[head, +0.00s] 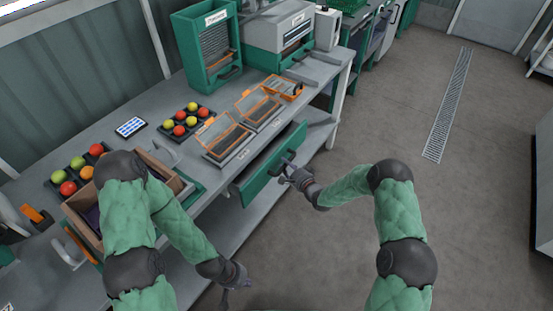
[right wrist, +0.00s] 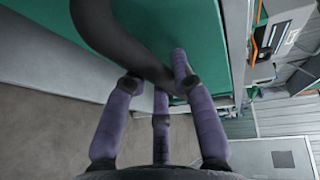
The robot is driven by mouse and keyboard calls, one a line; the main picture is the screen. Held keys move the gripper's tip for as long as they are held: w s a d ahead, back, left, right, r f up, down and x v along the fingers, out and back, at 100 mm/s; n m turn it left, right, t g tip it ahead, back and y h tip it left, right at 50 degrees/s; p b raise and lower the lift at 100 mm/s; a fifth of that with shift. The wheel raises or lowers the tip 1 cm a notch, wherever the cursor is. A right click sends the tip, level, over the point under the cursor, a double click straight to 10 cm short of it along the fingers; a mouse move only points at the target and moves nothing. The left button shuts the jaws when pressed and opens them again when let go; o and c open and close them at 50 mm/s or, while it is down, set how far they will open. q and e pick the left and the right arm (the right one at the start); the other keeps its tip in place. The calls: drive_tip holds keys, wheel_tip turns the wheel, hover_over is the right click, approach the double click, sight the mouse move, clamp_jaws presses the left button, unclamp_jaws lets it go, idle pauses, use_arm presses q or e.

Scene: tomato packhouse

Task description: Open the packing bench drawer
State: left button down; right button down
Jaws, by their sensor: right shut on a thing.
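The packing bench drawer (head: 250,183) has a green front under the bench top, and it stands out from the bench edge with a gap showing behind it, so it is partly open. Its dark curved handle (right wrist: 125,40) fills the upper part of the right wrist view. My right gripper (head: 286,172) is shut on this handle, with its purple-grey fingers around the bar. My left gripper (head: 232,290) hangs low in front of the bench, away from the drawer; whether its fingers are open or shut is unclear.
A lower shelf (head: 215,240) runs below. The floor (head: 400,135) to the right is clear, with a drain grate (head: 447,105).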

drive_tip(key=s+d+p, duration=0.1)
drive_tip(key=s+d, duration=0.9)
drive_tip(key=d, duration=0.4)
drive_tip(key=shift+s, duration=0.15)
drive_tip(key=shift+d, duration=0.1)
drive_tip(key=c, duration=1)
unclamp_jaws()
drive_tip(key=v, duration=1.2)
